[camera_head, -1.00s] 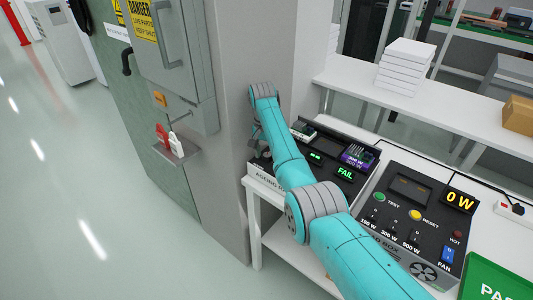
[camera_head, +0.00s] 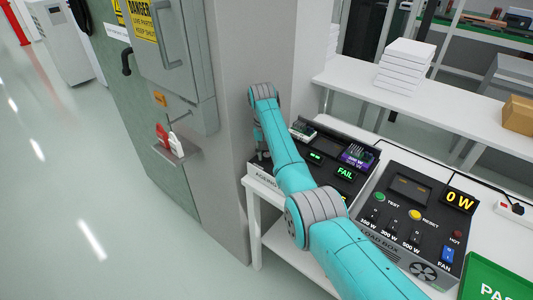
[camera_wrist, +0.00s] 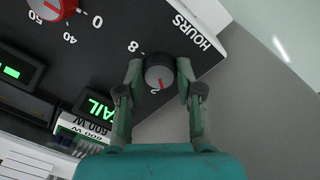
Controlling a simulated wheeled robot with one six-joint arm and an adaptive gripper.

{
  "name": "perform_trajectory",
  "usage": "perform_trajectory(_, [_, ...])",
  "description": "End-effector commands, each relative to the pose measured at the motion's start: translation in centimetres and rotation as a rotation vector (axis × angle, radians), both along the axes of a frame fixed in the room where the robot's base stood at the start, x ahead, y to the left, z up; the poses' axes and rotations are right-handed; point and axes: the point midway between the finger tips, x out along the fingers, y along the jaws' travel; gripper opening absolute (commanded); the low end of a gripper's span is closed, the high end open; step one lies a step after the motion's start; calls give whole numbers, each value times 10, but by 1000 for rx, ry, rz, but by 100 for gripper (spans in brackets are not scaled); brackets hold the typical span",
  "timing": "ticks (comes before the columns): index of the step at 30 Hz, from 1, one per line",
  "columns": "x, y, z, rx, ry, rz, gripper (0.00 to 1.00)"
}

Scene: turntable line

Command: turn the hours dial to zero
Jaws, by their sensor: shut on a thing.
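The hours dial (camera_wrist: 158,68) is a round black knob with a grey face and a red pointer mark, beside the white HOURS label in the wrist view. My gripper (camera_wrist: 160,76) is shut on it, one finger on each side. The red mark points toward the bottom of the picture, toward a partly covered figure that looks like a 2. An 8 is printed at the dial's upper left. In the head view my gripper (camera_head: 264,152) is at the left end of the ageing panel (camera_head: 325,170), and my arm hides the dial.
A red dial (camera_wrist: 52,6) with its own 0 is at the wrist view's upper left. A green FAIL display (camera_head: 345,172) is lit on the panel. A load box (camera_head: 410,215) reading 0 W stands to the right. A grey pillar (camera_head: 225,130) rises close left of my gripper.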

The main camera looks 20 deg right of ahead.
Motion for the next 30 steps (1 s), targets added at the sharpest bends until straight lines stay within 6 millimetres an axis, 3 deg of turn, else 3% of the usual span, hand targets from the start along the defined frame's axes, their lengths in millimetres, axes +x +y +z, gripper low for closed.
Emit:
perform_trajectory(15, [-1, -1, -1, 1, 2, 457, 1])
perform_trajectory(30, [-1, -1, -1, 1, 1, 664, 1])
